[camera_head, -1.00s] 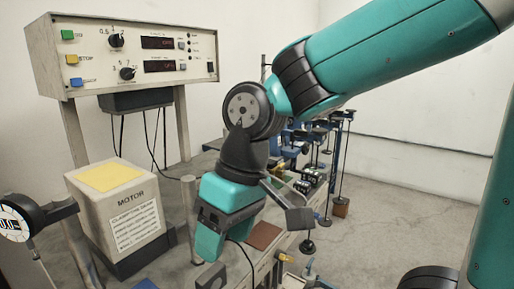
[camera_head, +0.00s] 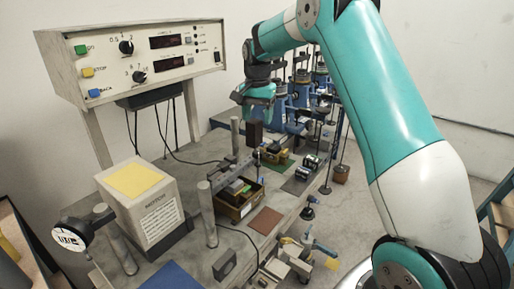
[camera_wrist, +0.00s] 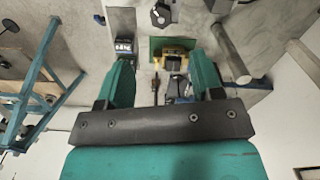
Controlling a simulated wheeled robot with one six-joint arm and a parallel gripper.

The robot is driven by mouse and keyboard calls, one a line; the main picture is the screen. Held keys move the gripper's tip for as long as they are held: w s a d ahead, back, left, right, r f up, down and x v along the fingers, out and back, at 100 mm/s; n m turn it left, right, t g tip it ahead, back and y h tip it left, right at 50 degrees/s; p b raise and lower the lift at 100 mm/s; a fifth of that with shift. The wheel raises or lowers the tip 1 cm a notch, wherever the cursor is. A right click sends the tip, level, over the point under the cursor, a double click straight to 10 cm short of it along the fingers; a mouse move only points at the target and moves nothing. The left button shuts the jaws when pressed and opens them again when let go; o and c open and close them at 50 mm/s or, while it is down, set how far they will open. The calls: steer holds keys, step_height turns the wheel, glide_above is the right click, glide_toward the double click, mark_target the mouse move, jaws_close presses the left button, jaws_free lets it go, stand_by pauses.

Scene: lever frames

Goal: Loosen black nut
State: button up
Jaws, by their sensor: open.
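I cannot pick out the black nut for certain in either view. My gripper (camera_wrist: 164,70) is open, with its two teal fingers apart and nothing held between them. In the head view my gripper (camera_head: 256,100) is at the far end of the bench, beside the blue devices (camera_head: 299,92), and its fingertips are hard to make out. In the wrist view a yellow and black clamp-like part (camera_wrist: 174,60) on a green mat (camera_wrist: 158,43) shows beyond the fingers. A round metal fitting (camera_wrist: 160,15) lies further up that view.
A tray of parts (camera_head: 238,207), a brown plate (camera_head: 265,221) and metal posts (camera_head: 206,208) occupy the middle.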

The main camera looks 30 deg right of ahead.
mark_target(257, 152)
step_height(257, 152, down, 12)
steer(key=p, duration=0.3)
steer(key=shift+f+p, duration=0.25)
steer(key=shift+p, duration=0.1)
steer(key=c, duration=0.9)
